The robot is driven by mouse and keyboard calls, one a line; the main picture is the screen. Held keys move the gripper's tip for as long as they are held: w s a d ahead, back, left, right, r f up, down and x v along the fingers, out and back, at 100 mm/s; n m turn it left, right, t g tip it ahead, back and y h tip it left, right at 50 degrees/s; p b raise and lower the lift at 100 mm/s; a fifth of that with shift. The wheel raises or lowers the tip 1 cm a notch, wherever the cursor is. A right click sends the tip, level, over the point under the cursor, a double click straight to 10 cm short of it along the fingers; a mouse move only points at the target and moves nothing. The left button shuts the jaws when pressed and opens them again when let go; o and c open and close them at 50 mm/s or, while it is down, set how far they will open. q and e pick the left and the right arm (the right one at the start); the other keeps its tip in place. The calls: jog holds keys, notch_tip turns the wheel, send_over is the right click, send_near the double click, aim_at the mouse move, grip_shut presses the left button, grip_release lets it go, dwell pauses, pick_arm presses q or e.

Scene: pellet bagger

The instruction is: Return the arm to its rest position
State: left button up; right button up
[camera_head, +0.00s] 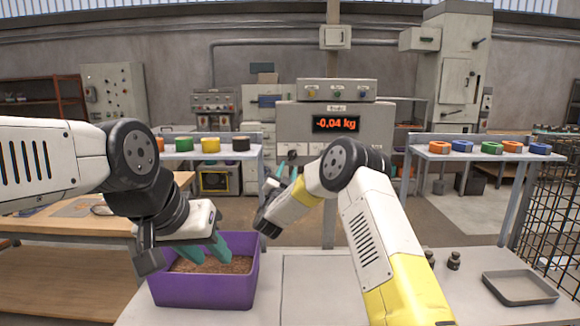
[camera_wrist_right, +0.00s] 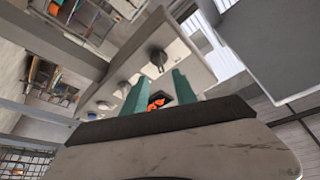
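My left gripper (camera_head: 208,250) reaches in from the left, with its teal fingers spread apart over the purple bin (camera_head: 203,292). Its fingertips are at or just above the brown pellets (camera_head: 212,265) in the bin. My right gripper (camera_head: 280,176) is raised in the middle, in front of the machine with the red display (camera_head: 336,124), which reads -0.04 kg. Its teal fingers stand apart and nothing shows between them. In the right wrist view the two fingers (camera_wrist_right: 157,95) are apart, with a machine panel (camera_wrist_right: 150,62) behind them.
A grey tray (camera_head: 519,288) and small dark weights (camera_head: 454,261) lie on the right of the pale worktable (camera_head: 330,290). Shelves with coloured rings (camera_head: 491,148) stand behind on both sides. A wire mesh cage (camera_head: 552,215) rises at the right edge.

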jog(key=shift+s+f, duration=0.1)
jog(key=shift+s, duration=0.1)
notch_tip(320, 180, up, 10)
jog(key=s+n+g+y, duration=0.2)
jog(key=s+n+y, duration=0.1)
jog(key=n+y, duration=0.25)
jog(key=s+d+r+n+g+y, duration=0.2)
jog(key=s+r+n+g+y, duration=0.1)
jog(key=s, duration=0.5)
jog(key=s+d+f+g, duration=0.3)
jog(key=s+d, duration=0.1)
jog(key=s, duration=0.9)
jog(key=s+d+f+g+h, duration=0.1)
jog(key=s+d+f+g, duration=0.2)
jog(key=s, duration=1)
jog(key=s+d+f+n+g, duration=0.1)
jog(key=s+d+f+g, duration=0.3)
jog(key=s, duration=1)
jog(key=d, duration=0.3)
jog(key=shift+h, duration=0.35)
